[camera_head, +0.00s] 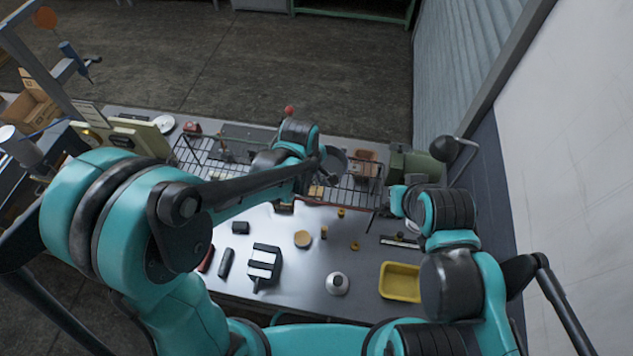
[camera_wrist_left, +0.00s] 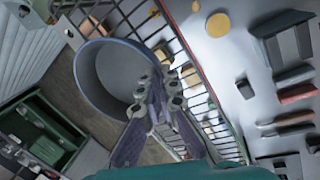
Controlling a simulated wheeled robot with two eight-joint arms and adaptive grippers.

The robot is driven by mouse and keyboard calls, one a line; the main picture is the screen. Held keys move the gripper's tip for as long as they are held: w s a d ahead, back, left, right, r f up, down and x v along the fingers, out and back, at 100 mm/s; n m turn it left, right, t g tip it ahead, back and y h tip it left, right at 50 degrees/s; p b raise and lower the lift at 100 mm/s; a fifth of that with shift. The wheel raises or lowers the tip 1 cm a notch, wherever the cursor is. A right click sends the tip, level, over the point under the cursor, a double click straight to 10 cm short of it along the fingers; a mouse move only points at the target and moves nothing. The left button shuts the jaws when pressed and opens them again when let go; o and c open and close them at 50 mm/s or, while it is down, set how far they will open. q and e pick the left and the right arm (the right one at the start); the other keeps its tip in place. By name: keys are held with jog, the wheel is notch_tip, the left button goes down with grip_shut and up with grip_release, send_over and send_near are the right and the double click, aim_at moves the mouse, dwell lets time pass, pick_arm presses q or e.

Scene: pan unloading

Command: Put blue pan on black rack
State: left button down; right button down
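The blue pan (camera_wrist_left: 110,78) is round with a grey-blue inside and a thin blue rim. In the left wrist view it is tilted at the fingertips of my left gripper (camera_wrist_left: 160,92), which look shut on its near edge. In the head view the pan (camera_head: 336,160) shows partly behind my left gripper (camera_head: 320,167). The black rack (camera_head: 352,196) is a long wire grid along the back of the table; it also shows in the left wrist view (camera_wrist_left: 196,82). The pan appears above it, and contact is unclear. My right gripper (camera_head: 378,213) is small and partly hidden near the rack's right end.
A yellow tray (camera_head: 400,282), a white cone-like piece (camera_head: 337,284), a round tan disc (camera_head: 303,239) and a black-and-white block (camera_head: 264,264) lie on the table's front part. A green machine (camera_head: 414,166) stands at the back right. Bare table lies between the small items.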

pick_arm(q)
jog(key=shift+w+f, duration=0.35)
jog(key=shift+f, duration=0.1)
notch_tip(320, 180, down, 3)
jog(key=shift+f, duration=0.35)
jog(key=shift+f, duration=0.15)
jog(key=c, duration=1.7)
grip_release()
